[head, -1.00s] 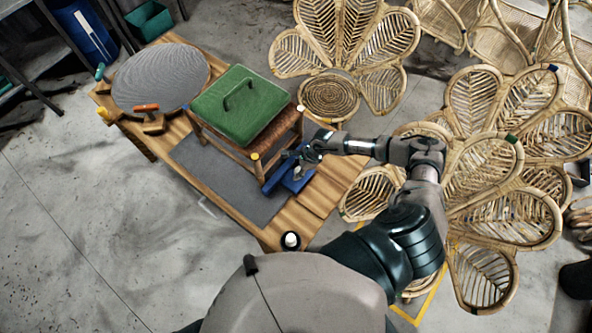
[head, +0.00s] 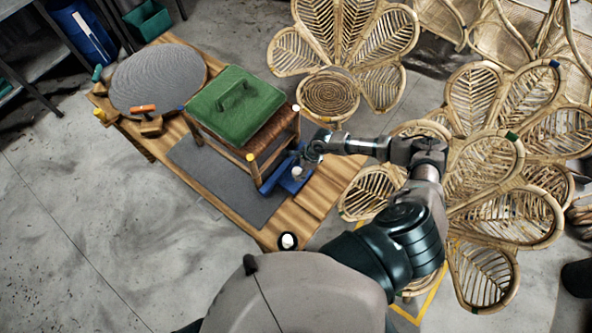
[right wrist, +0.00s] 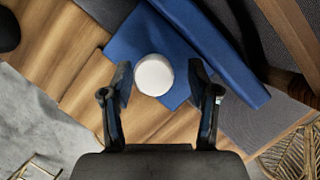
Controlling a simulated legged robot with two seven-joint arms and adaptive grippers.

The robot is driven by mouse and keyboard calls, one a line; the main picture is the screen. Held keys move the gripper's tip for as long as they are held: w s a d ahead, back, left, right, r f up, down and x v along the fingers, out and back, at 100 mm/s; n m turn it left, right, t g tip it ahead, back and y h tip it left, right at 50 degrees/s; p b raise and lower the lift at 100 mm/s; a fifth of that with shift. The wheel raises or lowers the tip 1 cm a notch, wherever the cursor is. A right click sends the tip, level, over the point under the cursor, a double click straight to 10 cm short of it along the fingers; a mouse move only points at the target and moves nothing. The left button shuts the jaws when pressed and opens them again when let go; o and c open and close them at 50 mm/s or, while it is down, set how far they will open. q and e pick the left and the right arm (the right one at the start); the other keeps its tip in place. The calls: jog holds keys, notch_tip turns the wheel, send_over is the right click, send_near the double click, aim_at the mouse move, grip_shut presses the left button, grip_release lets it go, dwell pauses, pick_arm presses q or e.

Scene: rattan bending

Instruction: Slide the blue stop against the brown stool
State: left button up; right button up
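The blue stop (head: 273,178) lies on the wooden bench at the right side of the brown stool (head: 272,141), near its front leg. In the right wrist view the stop has a tall blue fence (right wrist: 215,50) and a round white knob (right wrist: 153,75). Grey mat shows between the fence and a stool leg (right wrist: 292,38), so they look apart there. My right gripper (head: 307,163) is over the stop. Its fingers (right wrist: 159,84) are open, one on each side of the knob, with gaps showing. My left gripper is not in view.
A green pad with a handle (head: 236,104) sits on the stool. The bench (head: 318,195) also holds a grey mat (head: 232,187), a round grey disc (head: 160,80), an orange-handled clamp (head: 145,110) and a white-topped object (head: 287,241). Rattan chairs (head: 484,170) stand at the right.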

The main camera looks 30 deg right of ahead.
jog(key=shift+f, duration=0.1)
jog(key=shift+a+r, duration=0.1)
jog(key=shift+r, duration=0.1)
jog(key=d+v, duration=0.1)
jog(key=v, duration=1)
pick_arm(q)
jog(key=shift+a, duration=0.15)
pick_arm(e)
jog(key=shift+a+r, duration=0.15)
jog(key=shift+a, duration=0.05)
